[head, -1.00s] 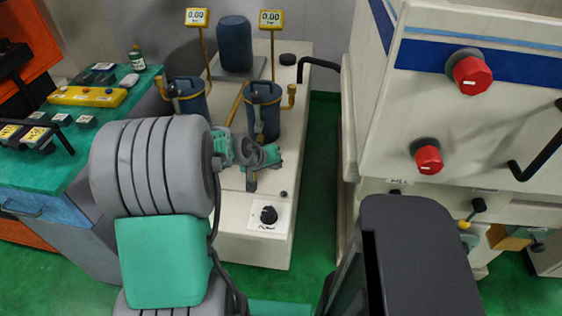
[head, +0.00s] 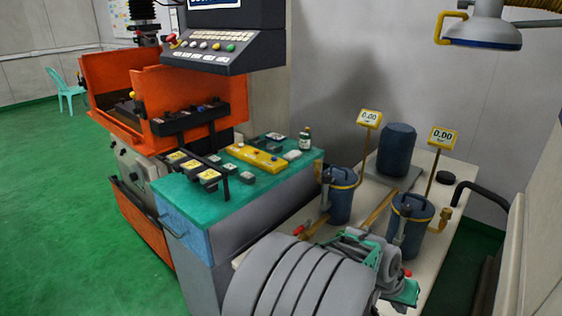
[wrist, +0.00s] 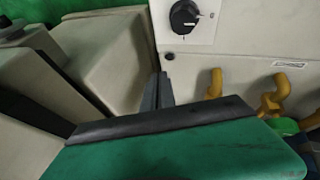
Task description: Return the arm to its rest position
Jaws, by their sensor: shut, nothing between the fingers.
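My gripper (wrist: 158,90) shows in the wrist view as two narrow grey fingers close together, shut and empty. Its green body with a dark edge fills the bottom of that view. The fingers point toward a pale panel (wrist: 245,62) with a black knob (wrist: 184,16); I cannot tell the distance. The gripper itself is hidden or out of frame there.
A lamp (head: 482,28) hangs upper right. Green floor (head: 60,220) is open at left.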

